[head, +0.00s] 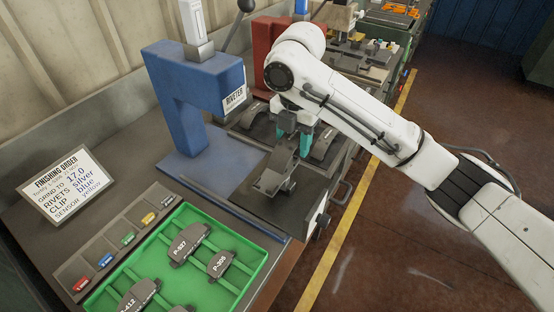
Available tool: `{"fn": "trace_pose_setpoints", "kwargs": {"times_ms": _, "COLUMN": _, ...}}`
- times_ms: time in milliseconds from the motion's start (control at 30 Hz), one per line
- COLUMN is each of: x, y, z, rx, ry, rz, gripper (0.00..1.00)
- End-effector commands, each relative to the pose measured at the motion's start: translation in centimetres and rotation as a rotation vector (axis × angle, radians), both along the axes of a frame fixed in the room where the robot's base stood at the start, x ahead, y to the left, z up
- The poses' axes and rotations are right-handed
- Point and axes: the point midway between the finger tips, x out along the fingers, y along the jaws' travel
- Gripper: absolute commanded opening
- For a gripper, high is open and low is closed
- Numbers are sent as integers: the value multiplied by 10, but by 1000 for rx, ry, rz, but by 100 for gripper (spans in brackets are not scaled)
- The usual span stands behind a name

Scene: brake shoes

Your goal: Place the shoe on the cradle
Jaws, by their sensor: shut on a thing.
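My gripper (294,140), with teal fingertips, points down over the dark bench plate in front of the blue riveter. It is shut on a grey metal shoe (273,182), which hangs tilted below the fingers, its lower end toward the front. The fingers and the shoe hide part of what lies beneath, and I cannot tell whether the shoe touches the surface. Dark curved pieces lie behind the gripper (259,124) and to its right (322,143). I cannot tell clearly which part is the cradle.
The blue riveter (180,105) stands left of my gripper, with a red machine (262,42) behind. A green tray (250,284) holds labelled pads. A strip of small coloured parts (125,240) and an order sign (67,184) are at left. The floor at right is open.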

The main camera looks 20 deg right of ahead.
Motion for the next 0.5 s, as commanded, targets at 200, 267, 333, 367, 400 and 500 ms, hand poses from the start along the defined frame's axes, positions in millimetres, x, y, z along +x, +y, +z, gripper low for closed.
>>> {"fn": "trace_pose_setpoints", "kwargs": {"times_ms": 200, "x": 19, "y": 20, "z": -38, "rx": 1, "ry": 5, "rz": 1, "gripper": 0}}
{"fn": "trace_pose_setpoints", "kwargs": {"times_ms": 267, "x": 23, "y": 21, "z": -41, "rx": 0, "ry": 3, "rz": -2, "gripper": 0}}
{"fn": "trace_pose_setpoints", "kwargs": {"times_ms": 333, "x": 25, "y": 23, "z": -44, "rx": 0, "ry": 1, "rz": -2, "gripper": 0}}
{"fn": "trace_pose_setpoints", "kwargs": {"times_ms": 367, "x": 26, "y": 24, "z": -45, "rx": 0, "ry": 1, "rz": -1, "gripper": 0}}
{"fn": "trace_pose_setpoints", "kwargs": {"times_ms": 400, "x": 27, "y": 24, "z": -47, "rx": 0, "ry": 2, "rz": -1, "gripper": 0}}
{"fn": "trace_pose_setpoints", "kwargs": {"times_ms": 500, "x": 29, "y": 28, "z": -52, "rx": 0, "ry": 3, "rz": 0, "gripper": 0}}
